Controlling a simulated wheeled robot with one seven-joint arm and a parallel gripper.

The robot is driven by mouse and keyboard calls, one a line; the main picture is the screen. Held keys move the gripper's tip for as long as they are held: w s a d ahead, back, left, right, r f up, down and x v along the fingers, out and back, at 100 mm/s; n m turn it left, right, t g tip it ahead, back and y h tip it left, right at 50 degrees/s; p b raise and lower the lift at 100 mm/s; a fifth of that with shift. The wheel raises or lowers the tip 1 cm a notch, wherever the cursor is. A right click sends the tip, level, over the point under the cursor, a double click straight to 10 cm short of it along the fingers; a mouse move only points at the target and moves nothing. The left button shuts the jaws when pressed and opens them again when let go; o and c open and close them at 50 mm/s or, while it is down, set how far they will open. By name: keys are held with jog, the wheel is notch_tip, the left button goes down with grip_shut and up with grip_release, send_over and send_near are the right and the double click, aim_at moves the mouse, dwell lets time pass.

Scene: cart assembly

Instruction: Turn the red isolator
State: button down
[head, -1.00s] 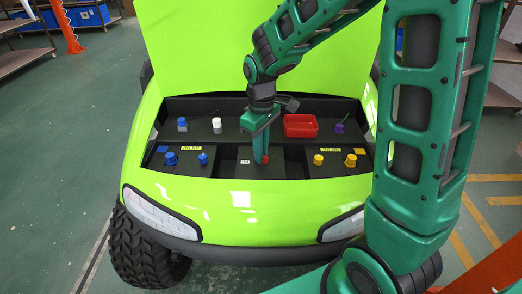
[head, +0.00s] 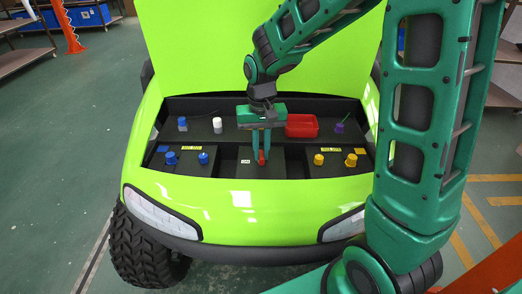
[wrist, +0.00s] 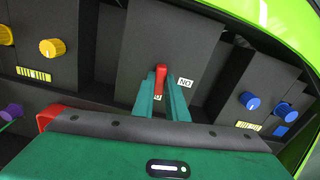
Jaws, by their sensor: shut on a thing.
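The red isolator (head: 261,160) stands on the dark centre panel under the raised green hood. In the wrist view its red handle (wrist: 160,76) lies between my two green fingertips and points away from the palm. My gripper (head: 262,152) comes down from above and is shut on the handle, one finger on each side. A white label (head: 245,162) reading "ON" lies just left of the isolator in the head view. In the wrist view this label (wrist: 185,82) appears turned, to the right of the handle. Another label beneath the handle is mostly hidden by my fingers.
Blue knobs (head: 203,158) sit left of the centre panel and yellow knobs (head: 319,159) right of it. The raised hood (head: 210,50) stands behind.

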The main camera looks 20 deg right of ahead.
aim_at(261, 154)
jog(key=shift+w+r+m, duration=0.1)
jog(key=shift+w+m, duration=0.1)
jog(key=shift+m, duration=0.7)
jog(key=c, duration=1.9)
grip_release()
jog(key=shift+c, duration=0.2)
jog(key=shift+o, duration=0.9)
jog(key=shift+s, duration=0.1)
notch_tip(261, 154, up, 11)
jog(key=shift+f, duration=0.2)
jog(key=shift+d, duration=0.1)
